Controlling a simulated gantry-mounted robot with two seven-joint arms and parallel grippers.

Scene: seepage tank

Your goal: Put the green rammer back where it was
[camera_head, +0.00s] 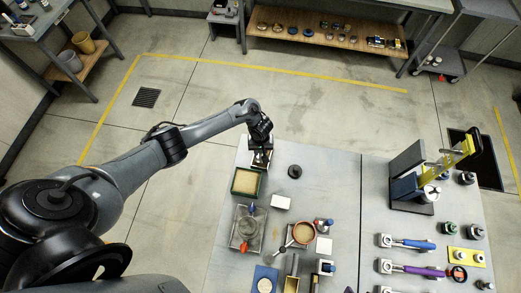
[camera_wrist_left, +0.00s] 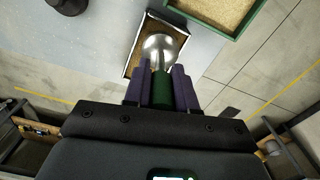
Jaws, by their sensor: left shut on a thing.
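My left gripper (camera_head: 261,146) is at the far left corner of the grey table. In the left wrist view its purple fingers (camera_wrist_left: 161,88) are shut on the green handle of the rammer (camera_wrist_left: 162,92). The rammer's rounded silver head (camera_wrist_left: 160,46) points away from the gripper, over a small open tray (camera_wrist_left: 183,36) with a brown inside. I cannot tell whether the head touches the tray. In the head view the tray (camera_head: 262,159) shows partly under the gripper, and the rammer is too small to make out. My right gripper is not in view.
A green-rimmed box of sand (camera_head: 246,182) stands close beside the small tray. A black round weight (camera_head: 295,171) and a white block (camera_head: 281,202) are nearby. Several tools and a press with a yellow lever (camera_head: 447,160) stand farther right. The table's far middle is clear.

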